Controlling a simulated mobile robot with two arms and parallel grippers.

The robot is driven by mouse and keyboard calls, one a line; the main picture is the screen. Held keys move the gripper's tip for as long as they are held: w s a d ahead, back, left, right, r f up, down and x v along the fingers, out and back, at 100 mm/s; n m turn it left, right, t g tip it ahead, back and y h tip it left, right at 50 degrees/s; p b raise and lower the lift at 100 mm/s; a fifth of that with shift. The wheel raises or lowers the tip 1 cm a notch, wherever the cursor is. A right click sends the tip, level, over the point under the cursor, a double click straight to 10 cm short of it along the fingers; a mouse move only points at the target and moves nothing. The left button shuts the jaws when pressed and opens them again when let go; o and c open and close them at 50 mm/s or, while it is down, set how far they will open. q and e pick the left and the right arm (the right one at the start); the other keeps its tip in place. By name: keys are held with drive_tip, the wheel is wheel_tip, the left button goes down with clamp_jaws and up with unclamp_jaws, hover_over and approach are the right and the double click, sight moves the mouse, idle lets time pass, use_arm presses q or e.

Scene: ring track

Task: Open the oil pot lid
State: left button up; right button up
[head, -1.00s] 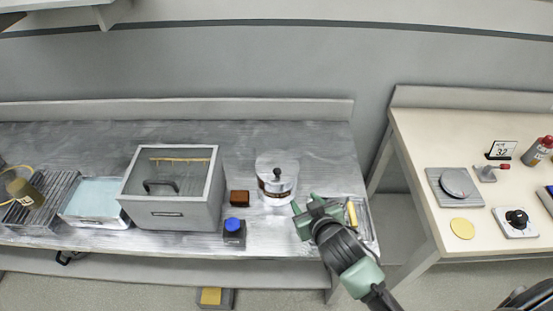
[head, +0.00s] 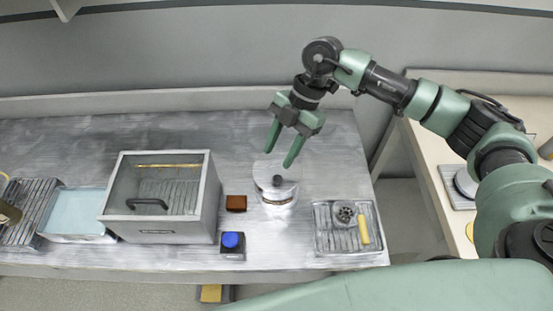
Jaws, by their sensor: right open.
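The oil pot (head: 281,202) is a silver metal cylinder with a brown band, standing upright on the grey metal bench. Its lid (head: 265,181) is on, with a dark knob (head: 278,181) on top. My right gripper (head: 279,158) is open and empty, with its two green fingers pointing down. In the picture the fingertips end just above the lid, one on each side of the knob's line; I cannot tell the height gap. My left gripper is not in view.
A glass-topped grey box (head: 165,210) stands left of the pot. A ribbed tray (head: 330,241) with a yellow stick (head: 363,229) is at the right.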

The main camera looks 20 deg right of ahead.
sight(278, 177)
drive_tip(key=shift+h, duration=0.5)
drive_tip(key=f+p, duration=0.1)
drive_tip(key=f, duration=0.2)
drive_tip(key=s+f, duration=0.1)
drive_tip(key=f, duration=0.2)
drive_tip(key=shift+s+p, duration=0.1)
drive_tip(key=shift+p, duration=0.3)
drive_tip(key=shift+s+a+f, duration=0.1)
drive_tip(key=shift+a+f, duration=0.15)
drive_tip(key=shift+f, duration=0.25)
drive_tip(key=shift+c, duration=0.3)
clamp_jaws()
drive_tip(key=shift+r, duration=0.1)
